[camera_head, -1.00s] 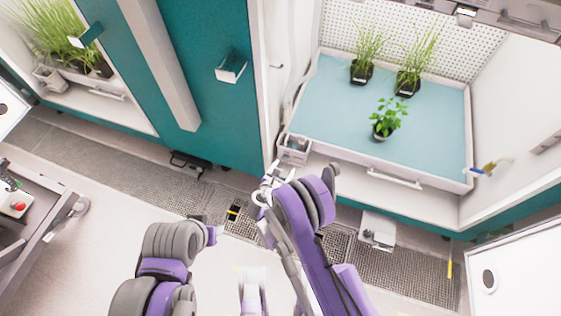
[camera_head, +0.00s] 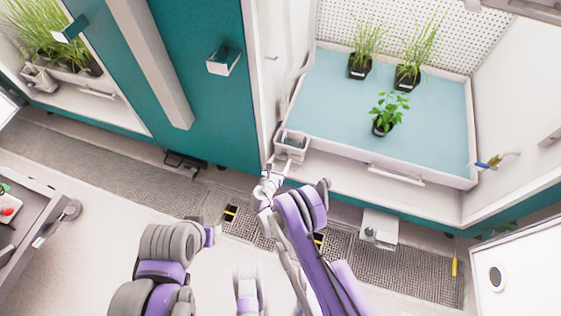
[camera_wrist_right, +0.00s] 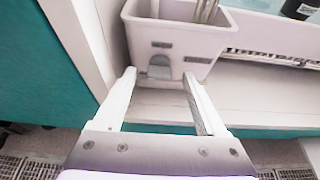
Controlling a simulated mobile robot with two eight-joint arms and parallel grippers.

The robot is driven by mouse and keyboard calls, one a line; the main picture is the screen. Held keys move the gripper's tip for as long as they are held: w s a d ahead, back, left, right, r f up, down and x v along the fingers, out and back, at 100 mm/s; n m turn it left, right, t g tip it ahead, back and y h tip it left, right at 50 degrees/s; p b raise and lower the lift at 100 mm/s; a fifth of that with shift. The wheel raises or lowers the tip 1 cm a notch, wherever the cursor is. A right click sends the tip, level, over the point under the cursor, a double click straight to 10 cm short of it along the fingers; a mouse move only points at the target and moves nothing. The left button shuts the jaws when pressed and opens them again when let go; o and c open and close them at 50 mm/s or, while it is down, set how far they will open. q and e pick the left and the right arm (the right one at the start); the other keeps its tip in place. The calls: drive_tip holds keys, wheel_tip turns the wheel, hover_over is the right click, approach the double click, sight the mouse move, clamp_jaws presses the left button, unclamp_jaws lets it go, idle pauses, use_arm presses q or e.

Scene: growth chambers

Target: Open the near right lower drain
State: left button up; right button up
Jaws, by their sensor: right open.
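The pale drain box (camera_head: 292,147) sits at the near left corner of the blue-floored growing tray (camera_head: 400,140) in the right chamber. In the right wrist view the box (camera_wrist_right: 180,35) has a small grey tab (camera_wrist_right: 160,68) low on its front wall, which looks like the drain's flap. My right gripper (camera_wrist_right: 160,78) is open and empty, with its two fingers either side of the tab and just below it. Whether they touch the box I cannot tell. In the head view the right gripper (camera_head: 275,168) is just in front of the box.
Three potted plants (camera_head: 385,110) stand on the tray. A white ledge (camera_wrist_right: 240,100) runs below the box, with a teal chamber wall to its left. A tray handle (camera_head: 395,175) is to the right. Floor grates (camera_head: 410,275) lie in front, and a cart (camera_head: 30,215) stands at far left.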

drive_tip(key=shift+w+d+f, duration=0.1)
drive_tip(key=shift+w, duration=0.25)
clamp_jaws()
idle(0.4)
drive_tip(key=m+y, duration=0.1)
drive_tip(key=m, duration=0.1)
drive_tip(key=shift+s+d+f+m+t+y, duration=0.1)
drive_tip(key=shift+d+m+t+y, duration=0.2)
drive_tip(key=shift+t+y, duration=0.1)
drive_tip(key=shift+d+m+t+y, duration=0.15)
drive_tip(key=shift+m+t+y, duration=0.35)
drive_tip(key=shift+m, duration=0.6)
drive_tip(key=shift+f, duration=0.1)
